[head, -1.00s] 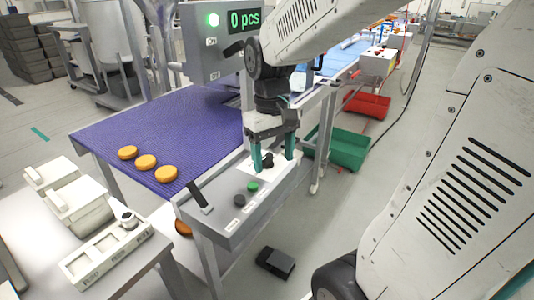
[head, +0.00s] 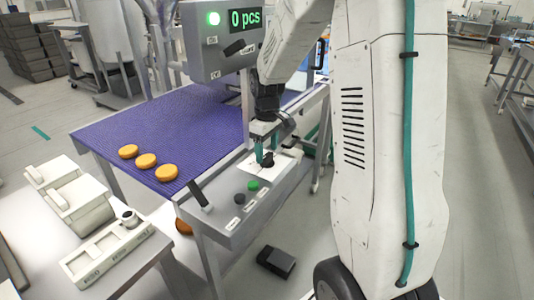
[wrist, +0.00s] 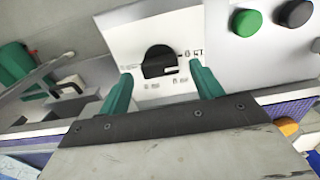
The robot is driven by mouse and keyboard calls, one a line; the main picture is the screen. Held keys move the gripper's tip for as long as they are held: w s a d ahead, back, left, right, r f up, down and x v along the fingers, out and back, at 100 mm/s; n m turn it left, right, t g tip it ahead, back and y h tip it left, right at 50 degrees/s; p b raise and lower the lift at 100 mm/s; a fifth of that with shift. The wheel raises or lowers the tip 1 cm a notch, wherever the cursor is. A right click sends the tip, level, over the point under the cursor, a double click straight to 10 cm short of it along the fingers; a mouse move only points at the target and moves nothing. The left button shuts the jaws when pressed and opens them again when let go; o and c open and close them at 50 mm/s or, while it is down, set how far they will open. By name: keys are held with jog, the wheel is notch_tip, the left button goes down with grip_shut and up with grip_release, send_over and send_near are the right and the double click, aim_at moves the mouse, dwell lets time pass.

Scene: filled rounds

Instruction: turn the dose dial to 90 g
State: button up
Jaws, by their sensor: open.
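The dose dial is a black knob (head: 267,159) on a white plate on the grey control panel (head: 222,226). In the wrist view the black knob (wrist: 159,62) sits between and just beyond my fingertips, with small printed marks around it, too blurred to read surely. My gripper (head: 267,160) has teal fingers that point down at the dial. In the wrist view my gripper (wrist: 160,82) is open, one finger on each side of the knob, with visible gaps. I cannot tell where the dial's pointer stands.
A green button (head: 253,185), a dark button (head: 239,199) and a black lever (head: 199,195) are on the same panel. A display (head: 245,19) above reads "0 pcs". Orange rounds (head: 146,161) lie on the purple belt (head: 165,130). A black pedal (head: 276,262) is on the floor.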

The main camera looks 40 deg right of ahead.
jog(key=shift+f, duration=0.9)
jog(key=c, duration=1)
